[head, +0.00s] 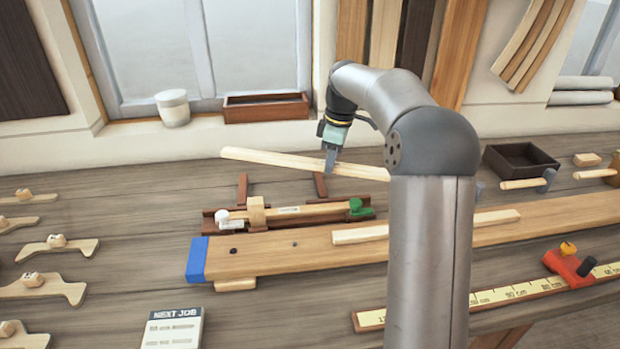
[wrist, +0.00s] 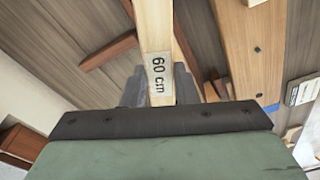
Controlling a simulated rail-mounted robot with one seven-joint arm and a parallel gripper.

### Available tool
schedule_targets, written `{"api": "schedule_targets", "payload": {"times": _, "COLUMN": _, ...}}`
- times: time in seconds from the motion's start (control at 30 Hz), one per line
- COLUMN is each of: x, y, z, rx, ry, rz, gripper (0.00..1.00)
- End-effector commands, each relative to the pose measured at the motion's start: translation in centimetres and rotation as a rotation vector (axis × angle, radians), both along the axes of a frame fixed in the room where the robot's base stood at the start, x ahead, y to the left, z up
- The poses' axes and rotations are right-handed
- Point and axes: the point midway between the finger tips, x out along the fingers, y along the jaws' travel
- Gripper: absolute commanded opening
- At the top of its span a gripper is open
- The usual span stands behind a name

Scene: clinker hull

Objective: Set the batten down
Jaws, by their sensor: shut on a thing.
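The batten (head: 268,159) is a long, thin, pale wooden strip. My gripper (head: 331,158) is shut on it near its middle and holds it in the air above the bench, behind the dark wooden rack. In the wrist view the batten (wrist: 153,35) runs away between the fingers of my gripper (wrist: 160,90) and carries a "60 cm" label. The batten's right end is hidden behind my arm in the head view. Two reddish-brown wooden bars (head: 243,190) lie on the bench below the batten.
A long blue-ended plank (head: 300,256) bears pale strips (head: 360,235). A yellow ruler (head: 515,292) with a red slider, a NEXT JOB card (head: 172,328) and several wooden clamps (head: 58,246) lie around. A dark tray (head: 520,160) is at right.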

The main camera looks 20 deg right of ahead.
Motion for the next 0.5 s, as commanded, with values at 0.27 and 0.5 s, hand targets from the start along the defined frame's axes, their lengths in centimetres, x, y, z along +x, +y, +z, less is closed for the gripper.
{"api": "schedule_targets", "payload": {"times": 0.27, "x": 6.6, "y": -0.9, "z": -2.6, "rx": 0.002, "ry": 0.002, "rz": 0.0, "gripper": 0.0}}
{"api": "schedule_targets", "payload": {"times": 0.5, "x": 10.7, "y": -1.5, "z": -6.8, "rx": 0.001, "ry": 0.003, "rz": -0.001, "gripper": 0.0}}
